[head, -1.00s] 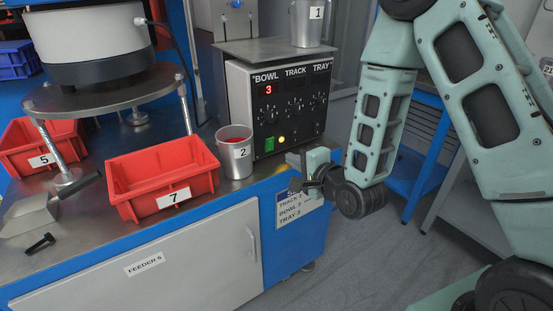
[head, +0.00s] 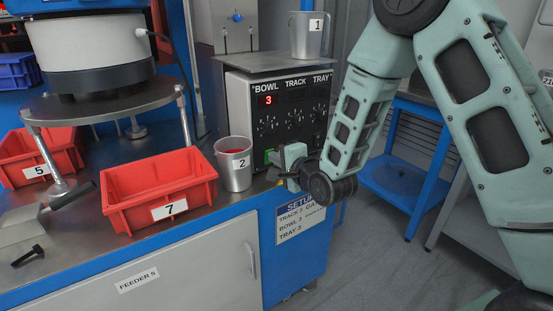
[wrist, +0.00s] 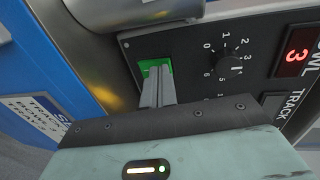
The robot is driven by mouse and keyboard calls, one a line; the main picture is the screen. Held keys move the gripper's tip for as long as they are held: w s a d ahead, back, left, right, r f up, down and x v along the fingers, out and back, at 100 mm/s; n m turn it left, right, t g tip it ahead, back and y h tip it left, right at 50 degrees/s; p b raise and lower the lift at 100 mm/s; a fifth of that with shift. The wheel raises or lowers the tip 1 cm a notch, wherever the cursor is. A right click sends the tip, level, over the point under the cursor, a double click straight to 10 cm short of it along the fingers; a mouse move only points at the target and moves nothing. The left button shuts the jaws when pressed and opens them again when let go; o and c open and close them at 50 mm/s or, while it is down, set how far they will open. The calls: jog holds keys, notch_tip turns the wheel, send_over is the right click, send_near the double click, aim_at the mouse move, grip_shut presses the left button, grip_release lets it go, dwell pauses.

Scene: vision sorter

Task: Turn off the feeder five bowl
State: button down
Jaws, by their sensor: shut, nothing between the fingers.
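The control box (head: 250,95) has dials labelled BOWL, TRACK and TRAY and a lit red display (head: 268,99) reading 3. A green switch (head: 268,155) is at its lower left corner; in the wrist view the green switch (wrist: 153,66) sits beside the bowl dial (wrist: 229,65). My gripper (head: 276,159) is shut and empty right at the switch. In the wrist view my fingertips (wrist: 159,76) overlap the switch's near part; I cannot tell whether they touch it. The feeder bowl (head: 88,45) stands at the upper left, above a cabinet labelled FEEDER 5 (head: 137,281).
A metal cup marked 2 (head: 234,172) stands close left of my gripper. A red bin marked 7 (head: 160,195) and one marked 5 (head: 38,160) are further left. A jug marked 1 (head: 308,38) stands on the box's top plate. Floor is open to the right.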

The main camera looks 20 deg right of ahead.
jog(key=shift+w+r, duration=0.2)
jog(key=shift+w, duration=0.15)
jog(key=shift+f, duration=0.1)
jog(key=shift+s, duration=0.35)
jog(key=p+v, duration=0.6)
jog(key=v, duration=0.2)
jog(key=shift+s+d+r+p, duration=0.15)
jog(key=shift+s+r+p, duration=0.15)
jog(key=shift+r, duration=0.15)
